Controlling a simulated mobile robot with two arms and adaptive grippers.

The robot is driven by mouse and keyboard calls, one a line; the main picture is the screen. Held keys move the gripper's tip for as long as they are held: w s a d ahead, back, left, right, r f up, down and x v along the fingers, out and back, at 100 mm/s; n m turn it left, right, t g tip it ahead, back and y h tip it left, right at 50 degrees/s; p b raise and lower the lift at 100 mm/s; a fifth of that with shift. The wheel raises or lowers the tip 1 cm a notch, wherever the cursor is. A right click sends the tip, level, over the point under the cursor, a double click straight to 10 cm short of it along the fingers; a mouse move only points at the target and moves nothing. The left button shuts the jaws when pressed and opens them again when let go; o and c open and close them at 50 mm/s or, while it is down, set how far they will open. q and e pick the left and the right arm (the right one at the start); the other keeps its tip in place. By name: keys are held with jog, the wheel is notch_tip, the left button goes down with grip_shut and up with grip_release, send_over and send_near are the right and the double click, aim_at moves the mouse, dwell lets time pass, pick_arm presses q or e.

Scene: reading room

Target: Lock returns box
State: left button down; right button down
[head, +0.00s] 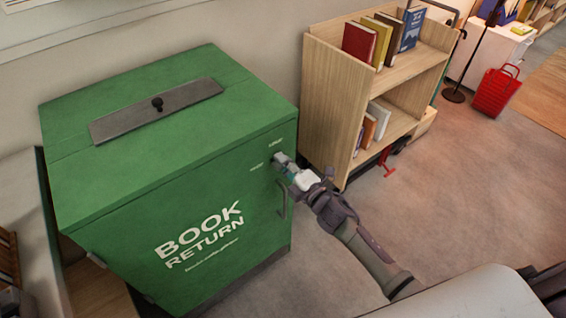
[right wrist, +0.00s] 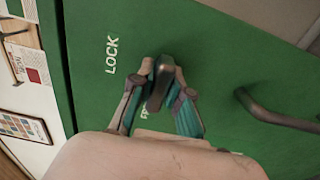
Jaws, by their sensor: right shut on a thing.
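The green returns box (head: 150,190) stands at the left in the head view, with "BOOK RETURN" on its front. My right gripper (head: 283,162) is at the upper right of the box's front. In the right wrist view the gripper (right wrist: 160,88) is shut on a dark lock knob (right wrist: 159,84). The word "LOCK" (right wrist: 112,55) is beside the knob; another label is mostly hidden by the fingers. A curved door handle (right wrist: 278,112) is to the right. My left gripper is not in view.
A wooden book cart (head: 335,105) with several books stands right of the box. A red basket (head: 496,92) is farther back at the right. The floor (head: 450,180) between is clear. A white panel with cards (right wrist: 25,95) shows at the wrist view's left.

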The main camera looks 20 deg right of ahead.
jog(key=shift+m, duration=0.4)
jog(key=m+p, duration=0.1)
jog(key=m, duration=0.2)
jog(key=shift+r+m+p, duration=0.1)
jog(key=shift+m+p, duration=0.3)
jog(key=m+p, duration=0.1)
jog(key=m, duration=0.3)
jog(key=shift+m, duration=0.3)
jog(key=m+p, duration=0.1)
jog(key=m, duration=0.3)
jog(key=m+p, duration=0.1)
jog(key=m, duration=0.3)
jog(key=shift+m, duration=0.3)
jog(key=c, duration=1.1)
grip_release()
